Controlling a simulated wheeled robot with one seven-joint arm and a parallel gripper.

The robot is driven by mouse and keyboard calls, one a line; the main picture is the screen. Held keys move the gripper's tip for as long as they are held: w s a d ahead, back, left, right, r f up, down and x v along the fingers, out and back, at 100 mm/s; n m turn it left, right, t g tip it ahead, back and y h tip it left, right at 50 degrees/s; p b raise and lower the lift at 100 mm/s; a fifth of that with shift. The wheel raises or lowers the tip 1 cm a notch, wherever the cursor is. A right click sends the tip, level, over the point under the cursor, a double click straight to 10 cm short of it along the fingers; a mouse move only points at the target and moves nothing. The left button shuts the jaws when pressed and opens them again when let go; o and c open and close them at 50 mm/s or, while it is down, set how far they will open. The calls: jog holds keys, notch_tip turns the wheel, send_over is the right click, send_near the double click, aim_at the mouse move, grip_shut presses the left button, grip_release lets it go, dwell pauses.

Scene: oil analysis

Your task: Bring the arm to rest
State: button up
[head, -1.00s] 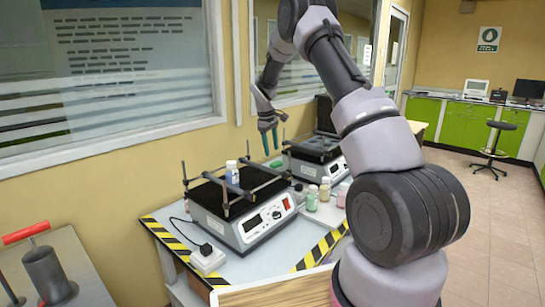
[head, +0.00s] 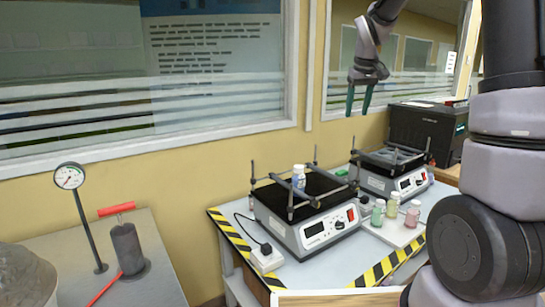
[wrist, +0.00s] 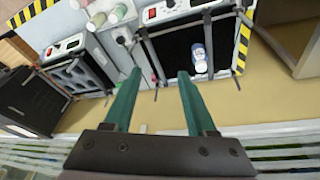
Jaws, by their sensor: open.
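My gripper (head: 358,98) is open and empty, with its green fingers apart and pointing down. It hangs in the air in front of the window, above and behind the shaker devices. In the wrist view my gripper (wrist: 158,80) shows both fingers with nothing between them. A white bottle with a blue label (head: 299,177) stands on the black platform of the nearer shaker (head: 322,232). The bottle also shows in the wrist view (wrist: 200,58), apart from the fingers.
A second shaker (head: 388,183) stands behind, with several small bottles (head: 378,212) on a white stand beside it. A black box (head: 422,132) is at the back right. A pressure gauge (head: 69,176) and a red-handled pump (head: 127,245) are on the left table.

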jog(key=s+a+r+m+t+y, duration=0.1)
jog(key=s+r+m+t, duration=0.1)
jog(key=s, duration=1.2)
jog(key=s+a+r+m+t+y, duration=0.1)
jog(key=s+r+m, duration=0.3)
jog(key=s, duration=1)
jog(key=shift+s+t, duration=0.4)
